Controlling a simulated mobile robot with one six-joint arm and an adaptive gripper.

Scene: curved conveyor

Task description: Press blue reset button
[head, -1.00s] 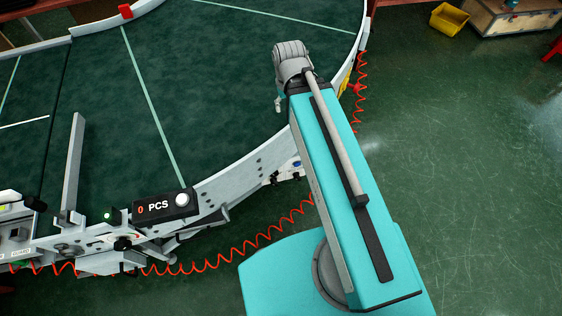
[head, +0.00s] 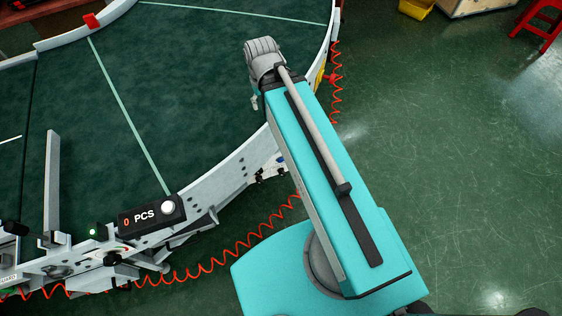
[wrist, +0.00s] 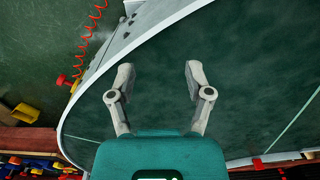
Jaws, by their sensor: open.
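A small blue spot (head: 281,159), perhaps the blue reset button, shows on the outer side of the curved conveyor (head: 215,187) in the head view. It sits right beside my arm, which covers part of that area, so its shape is unclear. I make out no blue button in the wrist view. My gripper (wrist: 158,72) is open and empty in the wrist view, its two fingers wide apart over the dark green belt (wrist: 235,75). In the head view my arm reaches over the conveyor's outer edge, and its gripper is mostly hidden.
A counter box (head: 151,214) reading "0 PCS" with a white knob stands at the conveyor's near edge. A red coiled cable (head: 235,255) runs along the floor side. A red stool (head: 541,25) and a yellow bin (head: 416,8) stand far right. The floor at right is clear.

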